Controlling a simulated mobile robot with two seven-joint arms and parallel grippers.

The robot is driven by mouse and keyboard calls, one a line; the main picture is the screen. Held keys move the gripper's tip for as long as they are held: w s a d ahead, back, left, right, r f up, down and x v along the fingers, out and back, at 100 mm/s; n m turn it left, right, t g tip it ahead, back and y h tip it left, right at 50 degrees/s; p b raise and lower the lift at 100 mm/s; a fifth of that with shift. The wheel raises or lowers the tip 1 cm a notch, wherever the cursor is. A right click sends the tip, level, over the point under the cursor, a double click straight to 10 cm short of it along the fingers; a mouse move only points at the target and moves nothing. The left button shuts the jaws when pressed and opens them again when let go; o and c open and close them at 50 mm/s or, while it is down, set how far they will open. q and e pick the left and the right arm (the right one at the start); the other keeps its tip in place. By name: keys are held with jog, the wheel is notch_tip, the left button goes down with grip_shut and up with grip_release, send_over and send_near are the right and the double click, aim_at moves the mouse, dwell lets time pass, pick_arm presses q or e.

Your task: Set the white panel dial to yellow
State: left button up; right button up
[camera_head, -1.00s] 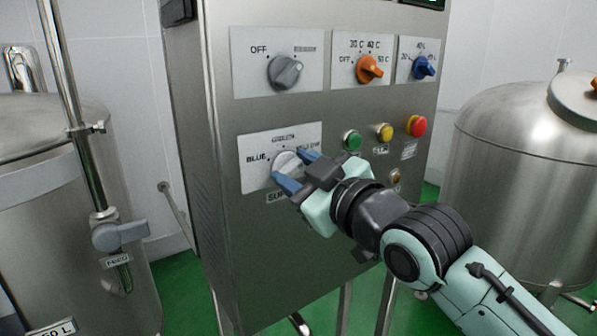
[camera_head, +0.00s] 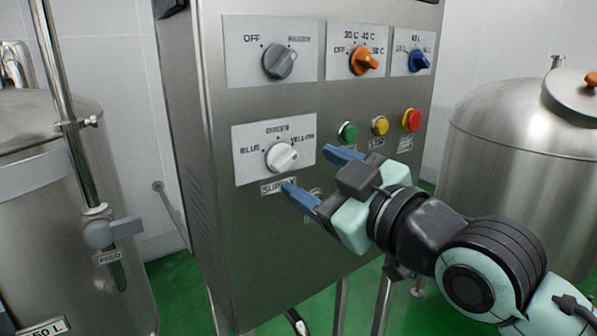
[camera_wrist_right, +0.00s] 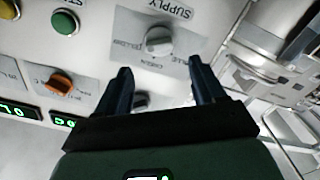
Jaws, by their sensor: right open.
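The white dial (camera_head: 282,157) sits on a white plate lettered BLUE, GREEN and YELLOW, with a SUPPLY label below. Its ridge points up and right, towards the YELLOW lettering. The dial also shows at the top of the right wrist view (camera_wrist_right: 158,40). My right gripper (camera_head: 318,172) is open and empty, its two blue fingers apart. It is to the right of the dial and clear of it. In the right wrist view the dial lies beyond the gap between the fingertips (camera_wrist_right: 160,67). My left gripper is not in view.
Above the white dial are a grey dial (camera_head: 280,61), an orange dial (camera_head: 364,61) and a blue dial (camera_head: 419,62). Green (camera_head: 348,131), yellow (camera_head: 380,126) and red (camera_head: 411,120) buttons are at right. Steel tanks stand on both sides of the panel.

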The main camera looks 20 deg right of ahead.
jog(key=b+v, duration=0.1)
jog(key=v, duration=0.6)
jog(key=shift+s, duration=0.15)
